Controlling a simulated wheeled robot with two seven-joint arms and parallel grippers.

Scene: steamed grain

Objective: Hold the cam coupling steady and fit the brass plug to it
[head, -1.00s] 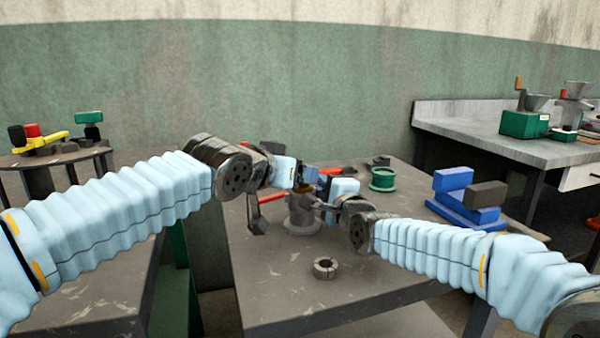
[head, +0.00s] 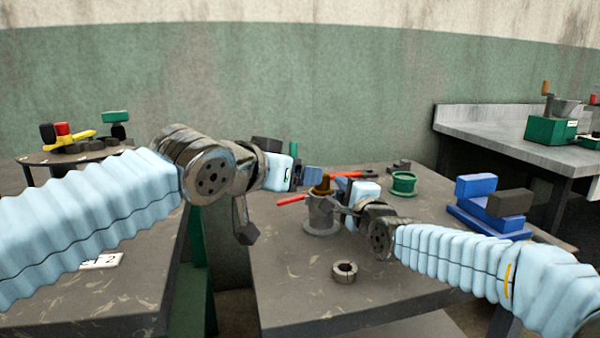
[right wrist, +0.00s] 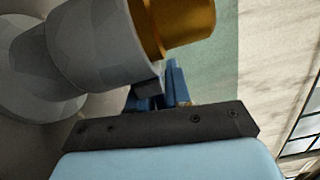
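The grey cam coupling (head: 321,216) stands upright on the near table. The brass plug (head: 323,185) sits in its top mouth, and the plug (right wrist: 182,22) also shows against the coupling's collar (right wrist: 95,45) in the right wrist view. My right gripper (head: 344,205) reaches the coupling from the right and looks shut on its side; the contact is partly hidden behind the coupling. My left gripper (head: 308,174) is just left of and behind the plug, apart from its visible face. It looks open and empty, though only one blue finger shows clearly.
A dark ring (head: 345,271) lies in front of the coupling. A red bar (head: 292,200) lies behind it. A green spool (head: 403,183) and a blue fixture (head: 490,208) stand to the right. The table's front right is clear.

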